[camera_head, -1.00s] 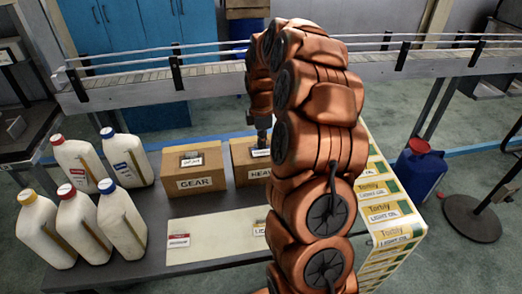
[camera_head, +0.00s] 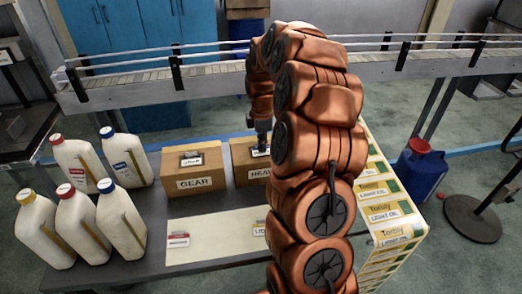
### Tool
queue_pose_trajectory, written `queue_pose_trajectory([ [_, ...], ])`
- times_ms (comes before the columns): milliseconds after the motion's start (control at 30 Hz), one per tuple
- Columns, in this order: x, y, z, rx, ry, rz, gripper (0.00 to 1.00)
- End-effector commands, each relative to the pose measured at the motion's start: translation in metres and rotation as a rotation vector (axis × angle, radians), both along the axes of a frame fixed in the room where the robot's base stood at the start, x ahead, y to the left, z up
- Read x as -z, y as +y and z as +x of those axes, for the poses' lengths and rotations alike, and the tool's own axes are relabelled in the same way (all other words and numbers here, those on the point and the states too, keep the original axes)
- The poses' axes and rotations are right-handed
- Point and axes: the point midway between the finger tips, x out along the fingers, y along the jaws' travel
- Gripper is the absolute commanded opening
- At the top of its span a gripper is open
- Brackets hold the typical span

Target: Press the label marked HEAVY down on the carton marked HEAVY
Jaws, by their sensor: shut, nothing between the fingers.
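The carton marked HEAVY (camera_head: 240,164) is a brown box on the table, partly hidden behind my arm. Only the first letters of its front marking show. A small white label (camera_head: 255,153) lies on its top, partly hidden under my gripper; its text is too small to read. My gripper (camera_head: 262,150) points down over the carton top, at or just above the label. It is shut with nothing between the fingers. I cannot tell whether the fingertips touch the label.
The carton marked GEAR (camera_head: 196,184) stands to the left with a label (camera_head: 192,161) on top. A pale mat (camera_head: 212,238) holds a red-and-white label (camera_head: 178,240) and another label (camera_head: 259,229). Several white bottles (camera_head: 121,219) stand left. Light-oil cartons (camera_head: 385,214) stand right.

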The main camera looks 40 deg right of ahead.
Motion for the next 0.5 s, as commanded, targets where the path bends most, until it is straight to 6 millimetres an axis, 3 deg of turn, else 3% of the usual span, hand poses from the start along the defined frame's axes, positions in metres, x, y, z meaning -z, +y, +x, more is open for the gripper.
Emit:
queue_pose_trajectory([
  [500, 0.0065, -0.0002, 0.0001, 0.0, 0.0, 0.0, 0.0],
])
